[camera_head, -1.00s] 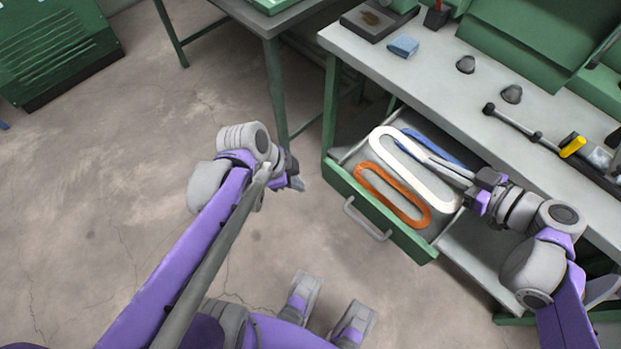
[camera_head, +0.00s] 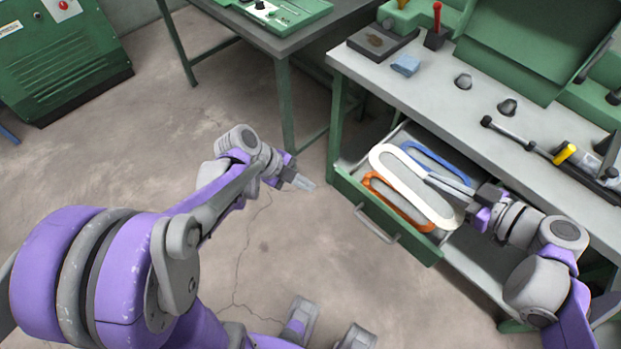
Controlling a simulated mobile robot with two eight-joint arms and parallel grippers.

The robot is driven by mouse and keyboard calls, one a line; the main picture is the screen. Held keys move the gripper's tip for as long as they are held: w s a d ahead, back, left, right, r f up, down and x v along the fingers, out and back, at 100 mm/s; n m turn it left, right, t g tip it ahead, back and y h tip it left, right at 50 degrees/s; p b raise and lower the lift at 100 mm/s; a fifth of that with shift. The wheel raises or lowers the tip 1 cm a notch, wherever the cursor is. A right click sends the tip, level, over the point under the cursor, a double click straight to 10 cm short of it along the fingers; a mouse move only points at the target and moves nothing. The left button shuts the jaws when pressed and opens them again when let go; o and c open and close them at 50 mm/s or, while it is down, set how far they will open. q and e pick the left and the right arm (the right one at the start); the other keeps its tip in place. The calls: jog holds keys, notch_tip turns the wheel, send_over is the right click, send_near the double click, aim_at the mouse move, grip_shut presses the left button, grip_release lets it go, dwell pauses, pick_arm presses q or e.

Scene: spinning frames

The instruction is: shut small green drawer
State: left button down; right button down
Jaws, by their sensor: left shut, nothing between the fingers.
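The small green drawer (camera_head: 357,206) stands open under the workbench, its grey handle (camera_head: 376,226) facing the floor space. Inside are a white oval ring (camera_head: 384,157), an orange ring (camera_head: 379,191) partly under the white one, and a blue ring (camera_head: 436,157) behind. My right gripper (camera_head: 430,180) is over the drawer, its fingers reaching across the white ring; I cannot tell if they grip it. My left gripper (camera_head: 309,186) is shut and empty, in the air just left of the drawer front.
The workbench top (camera_head: 425,94) above carries a blue block (camera_head: 405,65), two small grey cups and a long tool with a yellow part (camera_head: 564,153). A second table (camera_head: 262,38) and a green cabinet (camera_head: 75,60) stand behind. Floor left of the drawer is clear.

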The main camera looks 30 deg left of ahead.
jog(key=shift+f+b, duration=0.35)
jog(key=shift+f, duration=0.2)
jog(key=shift+r, duration=0.1)
pick_arm(q)
jog(key=shift+w+d+f, duration=0.65)
jog(key=shift+w, duration=0.25)
jog(key=shift+w+d+f, duration=0.6)
jog(key=shift+w+f, duration=0.05)
jog(key=shift+w, duration=0.25)
jog(key=shift+w+d+f, duration=0.65)
jog(key=shift+w, duration=0.25)
